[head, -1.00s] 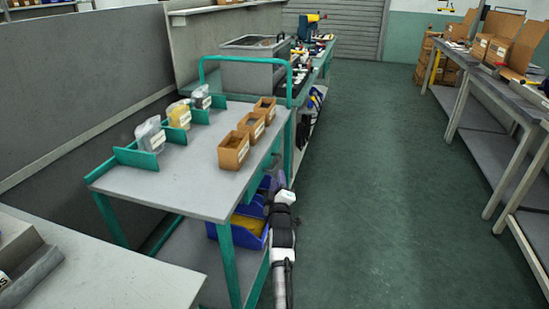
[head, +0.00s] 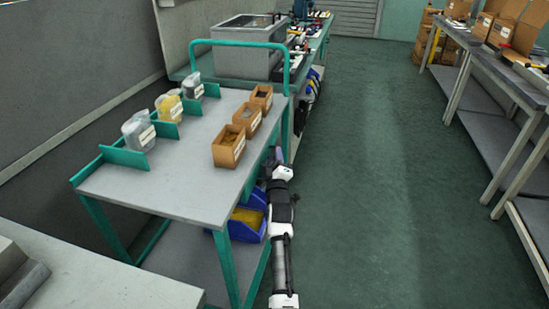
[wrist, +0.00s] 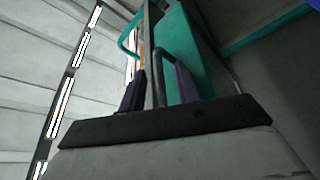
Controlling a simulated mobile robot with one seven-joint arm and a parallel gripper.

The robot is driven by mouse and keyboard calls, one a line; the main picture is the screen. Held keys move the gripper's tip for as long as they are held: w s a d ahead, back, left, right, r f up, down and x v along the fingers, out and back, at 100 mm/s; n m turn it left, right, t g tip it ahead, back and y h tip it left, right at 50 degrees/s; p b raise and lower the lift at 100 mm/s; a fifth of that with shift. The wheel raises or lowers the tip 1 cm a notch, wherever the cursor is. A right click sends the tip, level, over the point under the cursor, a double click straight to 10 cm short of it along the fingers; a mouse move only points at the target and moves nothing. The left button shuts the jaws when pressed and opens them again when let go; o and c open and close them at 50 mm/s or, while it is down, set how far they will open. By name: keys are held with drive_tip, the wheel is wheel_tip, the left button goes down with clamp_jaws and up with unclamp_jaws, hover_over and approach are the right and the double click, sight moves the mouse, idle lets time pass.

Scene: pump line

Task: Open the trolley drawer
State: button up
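The trolley (head: 170,200) has a grey top and teal legs, and stands left of my arm in the head view. In the wrist view a teal panel (wrist: 183,50), which looks like the drawer front, rises close ahead. A dark bar handle (wrist: 158,75) stands out from it. My gripper (wrist: 160,82) is open, with one dark finger on each side of the bar and gaps showing between. In the head view my gripper (head: 274,157) is at the trolley's right side, just below the top's edge. The drawer front is hidden there.
Small cardboard boxes (head: 229,146) and bagged parts (head: 138,131) sit on the trolley top. A blue bin (head: 246,222) is on its lower shelf. A workbench (head: 322,45) stands behind. The green aisle floor (head: 370,200) to the right is clear.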

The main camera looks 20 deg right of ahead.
clamp_jaws()
drive_tip(key=shift+d+f, duration=0.1)
drive_tip(key=s+d+b, duration=0.5)
drive_tip(key=d+b, duration=0.3)
drive_tip(key=b, duration=0.4)
drive_tip(key=s+d+b, duration=0.6)
drive_tip(key=d+b, duration=0.3)
drive_tip(key=b, duration=0.3)
drive_tip(key=shift+s, duration=0.25)
drive_tip(key=shift+o, duration=0.2)
unclamp_jaws()
